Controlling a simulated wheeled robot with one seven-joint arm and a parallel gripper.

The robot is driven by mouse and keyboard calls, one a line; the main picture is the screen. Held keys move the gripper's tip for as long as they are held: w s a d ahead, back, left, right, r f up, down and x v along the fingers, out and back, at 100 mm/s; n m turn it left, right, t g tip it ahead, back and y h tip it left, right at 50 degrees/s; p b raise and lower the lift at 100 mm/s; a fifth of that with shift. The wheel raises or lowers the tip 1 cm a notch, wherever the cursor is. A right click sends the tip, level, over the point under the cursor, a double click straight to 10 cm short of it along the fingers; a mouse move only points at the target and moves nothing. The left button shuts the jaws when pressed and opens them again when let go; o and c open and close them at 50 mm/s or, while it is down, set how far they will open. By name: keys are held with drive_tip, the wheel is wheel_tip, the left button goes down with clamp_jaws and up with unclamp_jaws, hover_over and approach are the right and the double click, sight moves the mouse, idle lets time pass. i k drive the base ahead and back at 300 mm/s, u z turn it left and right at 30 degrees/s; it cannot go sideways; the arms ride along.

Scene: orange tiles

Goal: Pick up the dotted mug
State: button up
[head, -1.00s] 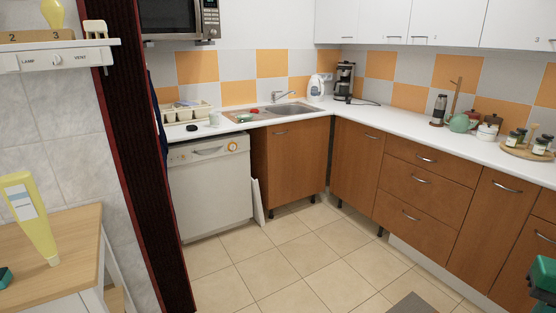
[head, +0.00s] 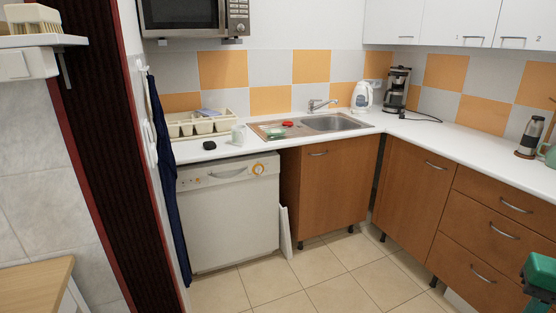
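A small pale mug (head: 238,134) stands on the white counter, between the dish rack and the sink, above the dishwasher. It is too small in the head view to tell whether it has dots. A green and dark part of my arm shows at the lower right edge. My gripper's fingers are not visible, and the mug stands free of my arm.
A dish rack (head: 196,124), a small black object (head: 210,145) and the sink (head: 335,122) surround the mug. The microwave (head: 194,14) hangs above. A dark red partition (head: 105,140) and wooden table (head: 35,287) stand left. Tiled floor (head: 330,275) is open ahead.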

sight(239, 132)
drive_tip(key=u, duration=0.2)
drive_tip(key=i, duration=1.25)
drive_tip(key=u, duration=0.45)
drive_tip(key=i, duration=1.65)
drive_tip(key=u, duration=0.2)
